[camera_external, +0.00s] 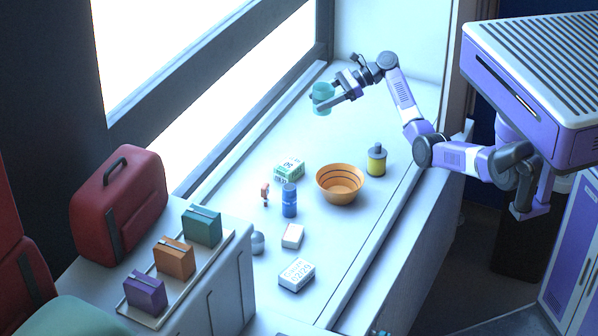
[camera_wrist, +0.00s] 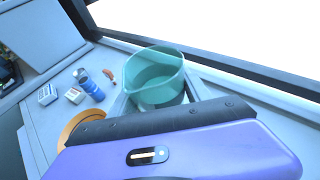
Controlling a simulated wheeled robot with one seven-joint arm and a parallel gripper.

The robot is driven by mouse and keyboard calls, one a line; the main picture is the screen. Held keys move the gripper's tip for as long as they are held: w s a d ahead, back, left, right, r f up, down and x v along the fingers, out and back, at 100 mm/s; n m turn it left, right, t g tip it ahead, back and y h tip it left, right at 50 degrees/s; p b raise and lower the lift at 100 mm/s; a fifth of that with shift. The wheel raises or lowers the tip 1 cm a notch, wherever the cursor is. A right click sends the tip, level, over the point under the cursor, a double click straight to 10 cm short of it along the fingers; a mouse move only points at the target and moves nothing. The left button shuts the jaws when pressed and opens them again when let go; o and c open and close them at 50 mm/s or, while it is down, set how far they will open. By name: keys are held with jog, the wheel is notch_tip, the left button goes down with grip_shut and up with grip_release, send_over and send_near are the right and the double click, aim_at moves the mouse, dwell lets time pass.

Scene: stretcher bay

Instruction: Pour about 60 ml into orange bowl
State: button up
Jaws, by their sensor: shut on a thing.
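The orange bowl (camera_external: 340,184) stands on the white counter, right of its middle. It has dark rings inside, and part of it shows in the wrist view (camera_wrist: 77,124). My gripper (camera_external: 334,100) is shut on a translucent teal jug (camera_external: 322,92), beyond the bowl toward the back of the counter. In the wrist view the jug (camera_wrist: 154,78) looks roughly upright, with liquid visible inside. The jug is apart from the bowl. My gripper's body hides part of the bowl in the wrist view.
Near the bowl stand a yellow bottle (camera_external: 376,160), a blue bottle (camera_external: 289,200), a green-and-white box (camera_external: 289,169) and a small pink figure (camera_external: 265,194). White boxes (camera_external: 297,275) lie nearer the front. The window frame (camera_external: 250,110) borders the counter at left.

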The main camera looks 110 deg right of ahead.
aim_at(319, 115)
jog(key=f+y, duration=0.1)
jog(key=w+a+f+n+y, duration=0.1)
jog(key=f, duration=0.1)
jog(key=a+f+n+y+b, duration=0.1)
jog(key=shift+w+f, duration=0.25)
jog(key=shift+w, duration=0.05)
jog(key=a+f+n+g+y, duration=0.2)
jog(key=a+f+n+y, duration=0.3)
jog(key=a, duration=0.2)
jog(key=shift+w+a+f+b, duration=0.2)
jog(key=shift+a+f+b, duration=0.1)
jog(key=shift+n+y, duration=0.3)
